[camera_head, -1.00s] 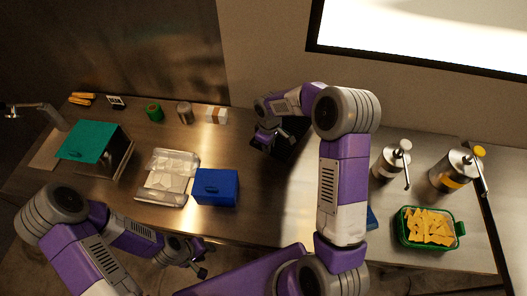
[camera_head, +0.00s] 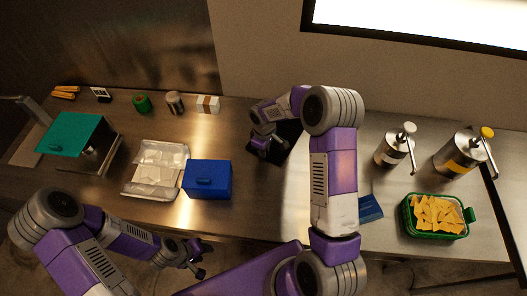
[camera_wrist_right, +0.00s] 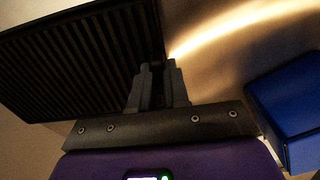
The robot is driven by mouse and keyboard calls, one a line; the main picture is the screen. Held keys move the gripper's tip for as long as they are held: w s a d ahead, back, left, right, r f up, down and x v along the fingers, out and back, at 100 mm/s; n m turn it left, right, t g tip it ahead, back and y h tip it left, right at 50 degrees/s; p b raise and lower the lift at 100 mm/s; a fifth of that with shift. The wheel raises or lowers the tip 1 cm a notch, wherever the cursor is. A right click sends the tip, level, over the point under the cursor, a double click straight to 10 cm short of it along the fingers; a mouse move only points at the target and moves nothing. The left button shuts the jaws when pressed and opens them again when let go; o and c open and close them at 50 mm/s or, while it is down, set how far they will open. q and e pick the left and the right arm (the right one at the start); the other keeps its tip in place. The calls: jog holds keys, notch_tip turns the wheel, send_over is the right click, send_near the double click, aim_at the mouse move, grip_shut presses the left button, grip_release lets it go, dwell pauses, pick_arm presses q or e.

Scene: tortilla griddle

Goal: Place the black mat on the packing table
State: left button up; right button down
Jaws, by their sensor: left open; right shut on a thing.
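The black mat (camera_head: 288,140) is by the wall side of the long metal table (camera_head: 255,215), partly hidden behind my right arm and gripper. In the right wrist view it is a dark ribbed slab (camera_wrist_right: 75,60), tilted across the upper left. My right gripper (camera_head: 262,148) is shut on the mat's edge; its fingers (camera_wrist_right: 157,75) meet at that edge in the wrist view. I cannot tell whether the mat touches the table. My left gripper (camera_head: 203,258) is open and empty, low at the table's front edge, away from the mat.
A blue box (camera_head: 208,180) stands left of the mat, beside a clear tray (camera_head: 134,190). A teal-topped device (camera_head: 75,133) is far left. Bottles (camera_head: 393,152), a green container of chips (camera_head: 409,220) and a blue item (camera_head: 370,209) are at right. Bare metal lies in front of the mat.

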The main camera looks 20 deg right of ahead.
jog(key=c, duration=1.6)
grip_release()
jog(key=shift+s+f, duration=0.1)
jog(key=o, duration=0.5)
jog(key=shift+r, duration=0.2)
jog(key=shift+r, duration=0.3)
notch_tip(320, 180, up, 12)
jog(key=shift+f, duration=0.25)
jog(key=shift+p, duration=0.3)
